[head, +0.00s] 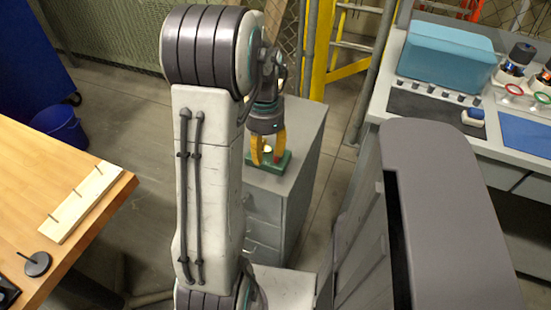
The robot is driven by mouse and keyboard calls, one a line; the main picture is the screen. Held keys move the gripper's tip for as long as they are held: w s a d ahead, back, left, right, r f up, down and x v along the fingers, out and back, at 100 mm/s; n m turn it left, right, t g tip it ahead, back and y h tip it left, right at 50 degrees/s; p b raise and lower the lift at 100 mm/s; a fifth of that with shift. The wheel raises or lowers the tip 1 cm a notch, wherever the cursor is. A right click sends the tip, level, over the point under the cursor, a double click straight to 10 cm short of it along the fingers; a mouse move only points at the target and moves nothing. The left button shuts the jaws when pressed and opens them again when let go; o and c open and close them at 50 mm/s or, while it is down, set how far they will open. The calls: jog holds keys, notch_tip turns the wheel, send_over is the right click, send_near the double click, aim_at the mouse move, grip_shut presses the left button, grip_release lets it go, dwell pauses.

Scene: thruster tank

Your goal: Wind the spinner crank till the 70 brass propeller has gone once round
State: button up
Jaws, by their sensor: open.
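My gripper (268,161) points down over the grey drawer cabinet (300,139), its two yellow-orange fingers apart. A small green piece (283,164) lies on the cabinet top, under and around the fingertips. It may be the spinner's base, but I cannot tell. A small pale bit shows between the fingers; whether it is a crank knob or part of the propeller is unclear. I cannot make out the brass propeller or the crank. My arm hides the left part of the cabinet top, and the fingers cover much of the green piece.
A wooden table (60,150) at left bears a board with pegs (75,202) and a black disc (37,264). A blue bin (60,127) stands behind it. At right, a bench holds a teal box (445,52). A yellow ladder (345,70) stands behind the cabinet.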

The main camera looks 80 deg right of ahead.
aim_at(276, 157)
jog(key=d+m, duration=0.1)
jog(key=m, duration=0.1)
jog(key=s+d+m, duration=0.1)
jog(key=m, duration=0.2)
jog(key=s+d+m, duration=0.1)
jog(key=m, duration=0.1)
jog(key=shift+d+m+h, duration=0.3)
jog(key=shift+m, duration=0.1)
jog(key=m, duration=0.2)
jog(key=shift+d+r+m, duration=0.15)
jog(key=shift+d+m, duration=0.1)
jog(key=shift+m, duration=0.05)
jog(key=shift+f, duration=0.4)
jog(key=shift+f+b, duration=0.5)
jog(key=shift+f, duration=2.75)
jog(key=shift+o, duration=0.3)
grip_shut()
